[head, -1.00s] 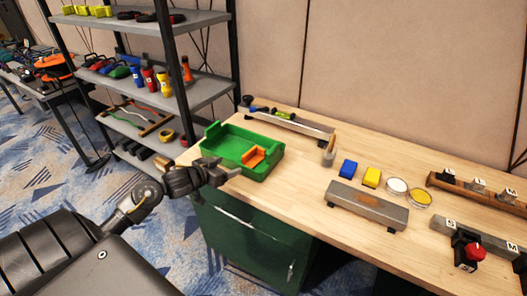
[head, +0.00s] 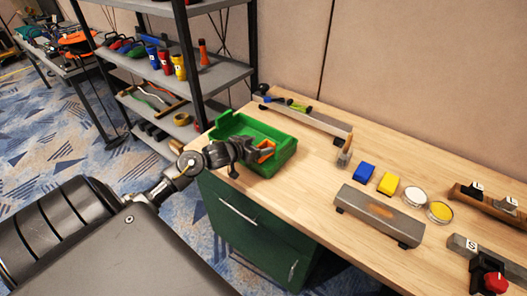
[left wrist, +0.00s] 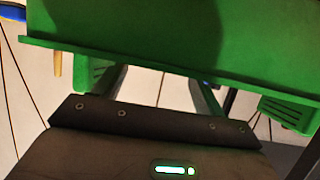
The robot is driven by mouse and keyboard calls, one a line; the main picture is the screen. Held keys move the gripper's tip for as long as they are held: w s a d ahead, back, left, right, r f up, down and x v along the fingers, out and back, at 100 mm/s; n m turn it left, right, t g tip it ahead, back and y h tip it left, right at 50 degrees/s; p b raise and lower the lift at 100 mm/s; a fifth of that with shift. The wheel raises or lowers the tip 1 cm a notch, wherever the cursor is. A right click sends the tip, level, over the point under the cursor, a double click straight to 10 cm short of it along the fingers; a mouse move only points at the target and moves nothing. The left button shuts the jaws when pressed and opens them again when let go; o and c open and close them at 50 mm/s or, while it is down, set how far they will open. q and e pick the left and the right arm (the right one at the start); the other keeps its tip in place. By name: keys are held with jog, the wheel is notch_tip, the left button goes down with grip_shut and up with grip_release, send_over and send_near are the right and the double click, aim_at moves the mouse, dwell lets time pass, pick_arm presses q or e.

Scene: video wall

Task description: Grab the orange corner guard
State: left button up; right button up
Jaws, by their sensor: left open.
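The orange corner guard (head: 266,150) lies in the right part of the green tray (head: 228,124) on the wooden table. Only part of the guard shows, because my gripper covers some of it. My left gripper (head: 262,156) is open at the tray's front side, close to the guard. I cannot tell whether it touches the guard. In the left wrist view the green tray's wall (left wrist: 130,35) fills the top, and the guard does not show. My left gripper's fingers (left wrist: 160,85) show there only in part, spread apart. My right gripper is not in view.
A shelf rack (head: 222,75) stands behind the tray at the left. A blue block (head: 364,172), a yellow block (head: 388,183), two round tins (head: 414,196) and a long metal bar (head: 378,214) sit to the right. Bare tabletop (head: 300,190) lies right of the tray.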

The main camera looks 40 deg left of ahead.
aim_at(269, 142)
pick_arm(q)
jog(key=shift+p+x, duration=0.35)
jog(key=shift+x, duration=2.2)
jog(key=shift+s+f, duration=0.1)
jog(key=c, duration=1.1)
